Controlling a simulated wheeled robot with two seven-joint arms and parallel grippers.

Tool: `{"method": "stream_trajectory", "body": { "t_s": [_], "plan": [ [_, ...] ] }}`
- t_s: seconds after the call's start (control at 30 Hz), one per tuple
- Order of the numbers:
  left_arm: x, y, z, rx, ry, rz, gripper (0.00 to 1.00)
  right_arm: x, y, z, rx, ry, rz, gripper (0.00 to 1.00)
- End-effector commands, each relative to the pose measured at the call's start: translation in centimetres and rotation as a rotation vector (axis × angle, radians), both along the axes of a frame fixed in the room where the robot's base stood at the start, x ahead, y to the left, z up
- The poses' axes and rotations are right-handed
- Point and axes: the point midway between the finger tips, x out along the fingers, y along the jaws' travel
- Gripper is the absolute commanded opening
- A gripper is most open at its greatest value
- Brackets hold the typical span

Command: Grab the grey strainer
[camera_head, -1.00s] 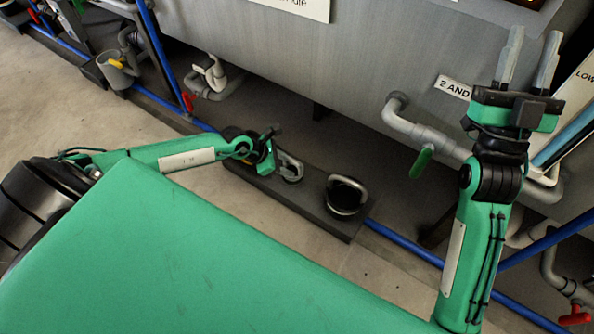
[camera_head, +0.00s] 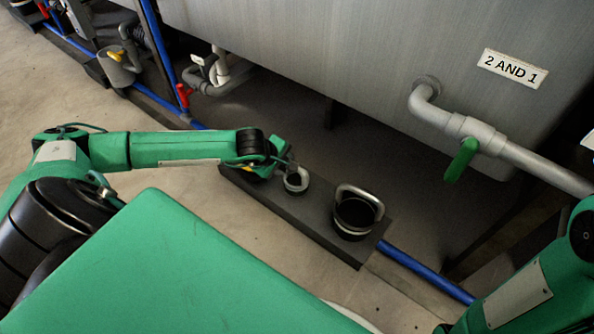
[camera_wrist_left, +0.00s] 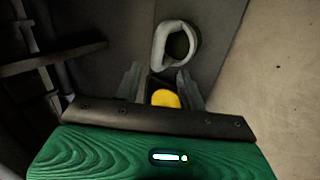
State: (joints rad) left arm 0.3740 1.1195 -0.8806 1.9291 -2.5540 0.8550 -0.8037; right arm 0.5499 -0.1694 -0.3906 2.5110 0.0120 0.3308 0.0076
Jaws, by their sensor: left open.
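The grey strainer (camera_head: 296,182), a small light-grey cup with a looped handle, stands on a dark low plinth (camera_head: 318,222) in the head view. It also shows in the left wrist view (camera_wrist_left: 176,46), just beyond my fingertips and apart from them. My left gripper (camera_wrist_left: 160,85) is open. A yellow round piece on something dark (camera_wrist_left: 165,98) shows between its fingers; I cannot tell whether they touch it. In the head view my left wrist covers most of that piece, and the left gripper (camera_head: 284,163) is close beside the grey strainer. My right gripper is out of view.
A black pot with a metal loop handle (camera_head: 354,216) stands on the plinth to the right. Behind is a large grey tank (camera_head: 350,60) with a pipe and green-handled valve (camera_head: 462,160). A blue pipe (camera_head: 425,268) runs along the floor.

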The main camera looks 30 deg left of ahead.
Motion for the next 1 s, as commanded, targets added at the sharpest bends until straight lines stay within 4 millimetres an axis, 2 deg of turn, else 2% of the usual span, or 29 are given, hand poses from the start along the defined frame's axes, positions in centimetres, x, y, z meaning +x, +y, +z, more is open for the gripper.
{"method": "stream_trajectory", "body": {
  "t_s": [0.03, 0.13, 0.47, 0.8, 1.0],
  "plan": [
    [0.7, -0.2, -1.4, -0.002, -0.002, 0.001, 0.40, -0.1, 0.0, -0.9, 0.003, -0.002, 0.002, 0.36],
    [1.5, -0.3, -2.5, -0.002, -0.001, 0.000, 0.40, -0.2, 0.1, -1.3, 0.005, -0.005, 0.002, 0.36],
    [2.4, -0.3, -3.7, -0.002, -0.001, 0.000, 0.40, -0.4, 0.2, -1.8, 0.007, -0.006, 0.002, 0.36],
    [4.6, -0.3, -6.7, -0.002, 0.000, 0.001, 0.40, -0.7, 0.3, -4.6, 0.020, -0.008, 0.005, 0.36],
    [5.3, -0.4, -7.4, -0.003, 0.000, 0.001, 0.40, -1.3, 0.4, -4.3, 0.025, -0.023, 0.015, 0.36]
  ]
}}
